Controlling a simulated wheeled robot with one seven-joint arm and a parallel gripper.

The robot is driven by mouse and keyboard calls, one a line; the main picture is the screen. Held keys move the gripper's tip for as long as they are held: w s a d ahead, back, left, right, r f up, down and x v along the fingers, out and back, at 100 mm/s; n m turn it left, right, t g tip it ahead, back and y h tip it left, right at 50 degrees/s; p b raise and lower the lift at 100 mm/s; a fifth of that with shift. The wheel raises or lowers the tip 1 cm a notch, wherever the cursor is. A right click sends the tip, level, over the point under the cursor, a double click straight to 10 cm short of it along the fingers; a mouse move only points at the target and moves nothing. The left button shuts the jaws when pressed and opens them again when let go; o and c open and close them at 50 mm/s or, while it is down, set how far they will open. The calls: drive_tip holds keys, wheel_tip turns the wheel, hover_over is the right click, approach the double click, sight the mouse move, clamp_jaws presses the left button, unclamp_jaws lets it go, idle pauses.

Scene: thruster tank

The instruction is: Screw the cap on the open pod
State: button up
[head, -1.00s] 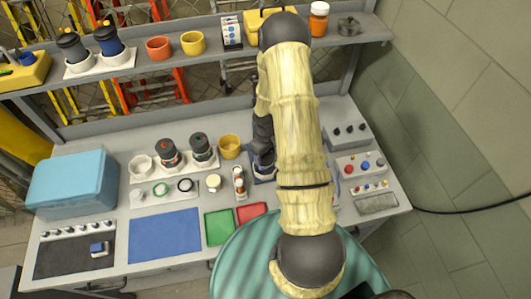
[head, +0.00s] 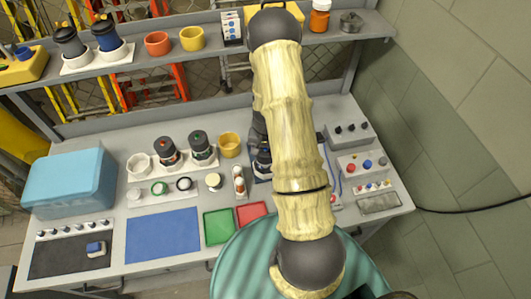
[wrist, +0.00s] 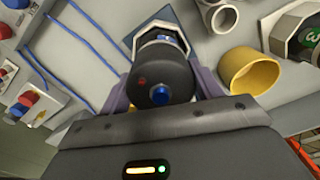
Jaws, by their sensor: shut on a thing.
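A dark cap (wrist: 160,72) with a blue knob is between the purple fingers of my gripper (wrist: 163,88) in the wrist view. My gripper is shut on it. The open pod (wrist: 158,38), with a pale and blue body, stands in a white holder directly beyond the cap. The cap lines up with the pod's mouth and hides it, so I cannot tell whether the threads are engaged. In the head view the pod (head: 263,158) shows beside my arm, which hides most of the gripper.
A yellow cup (head: 229,145) stands left of the pod, and two capped pods (head: 166,151) (head: 202,148) are farther left. A control box (head: 347,134) and a button panel (head: 363,164) are to the right. Blue cord (wrist: 80,40) lies near the pod's mat.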

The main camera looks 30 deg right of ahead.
drive_tip(key=m, duration=0.6)
drive_tip(key=shift+d, duration=0.15)
drive_tip(key=o, duration=1)
drive_tip(key=shift+s, duration=0.1)
drive_tip(key=shift+r, duration=0.45)
wheel_tip(320, 180, up, 16)
drive_tip(key=b, duration=0.4)
drive_tip(key=shift+r, duration=0.25)
